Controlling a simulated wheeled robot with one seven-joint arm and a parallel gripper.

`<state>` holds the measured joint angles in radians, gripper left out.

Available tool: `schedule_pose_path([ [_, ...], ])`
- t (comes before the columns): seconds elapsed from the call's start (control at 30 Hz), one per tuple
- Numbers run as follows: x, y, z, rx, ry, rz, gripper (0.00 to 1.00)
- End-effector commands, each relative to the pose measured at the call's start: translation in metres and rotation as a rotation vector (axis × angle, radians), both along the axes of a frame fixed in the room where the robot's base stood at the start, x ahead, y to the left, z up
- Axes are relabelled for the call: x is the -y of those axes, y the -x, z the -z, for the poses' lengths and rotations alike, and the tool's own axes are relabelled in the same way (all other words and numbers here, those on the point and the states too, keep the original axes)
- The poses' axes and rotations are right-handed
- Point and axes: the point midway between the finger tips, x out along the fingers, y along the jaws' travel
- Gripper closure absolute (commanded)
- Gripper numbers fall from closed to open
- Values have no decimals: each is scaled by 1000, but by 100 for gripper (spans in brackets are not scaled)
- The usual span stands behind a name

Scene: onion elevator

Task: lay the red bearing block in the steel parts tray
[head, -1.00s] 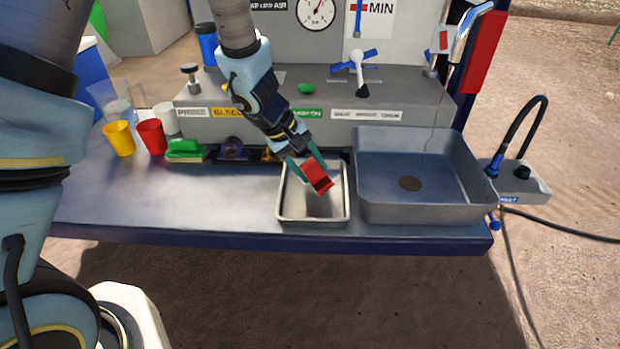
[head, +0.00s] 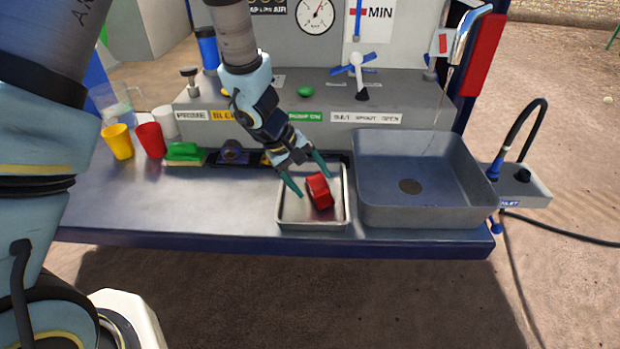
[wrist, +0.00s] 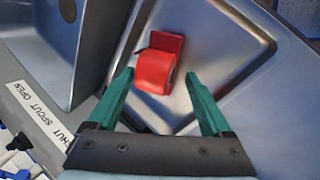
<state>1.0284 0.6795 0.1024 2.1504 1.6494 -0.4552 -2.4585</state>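The red bearing block (head: 319,191) lies in the steel parts tray (head: 287,219), near the middle of its floor. In the wrist view the block (wrist: 156,70) lies just beyond my fingertips, inside the tray (wrist: 235,27). My gripper (head: 309,178) is open above the tray, with its two green fingers spread wide on either side of the block. In the wrist view my gripper (wrist: 160,80) shows a clear gap between its fingers and holds nothing.
A grey sink basin (head: 410,213) stands right of the tray. Behind are a grey panel ledge (head: 330,130) and a green sponge (head: 184,151). Red (head: 151,139) and yellow (head: 118,141) cups stand at left. The bench left of the tray is clear.

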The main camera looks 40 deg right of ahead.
Motion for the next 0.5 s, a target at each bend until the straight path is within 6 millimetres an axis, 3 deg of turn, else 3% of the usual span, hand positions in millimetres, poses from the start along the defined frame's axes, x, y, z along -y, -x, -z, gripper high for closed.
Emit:
schedule_pose_path([
  [0.17, 0, 0, -2, 1, 1, 0, 18],
  [0.27, -4, -2, -14, 2, 0, -1, 18],
  [0.5, -24, -10, -60, 3, 3, -1, 18],
])
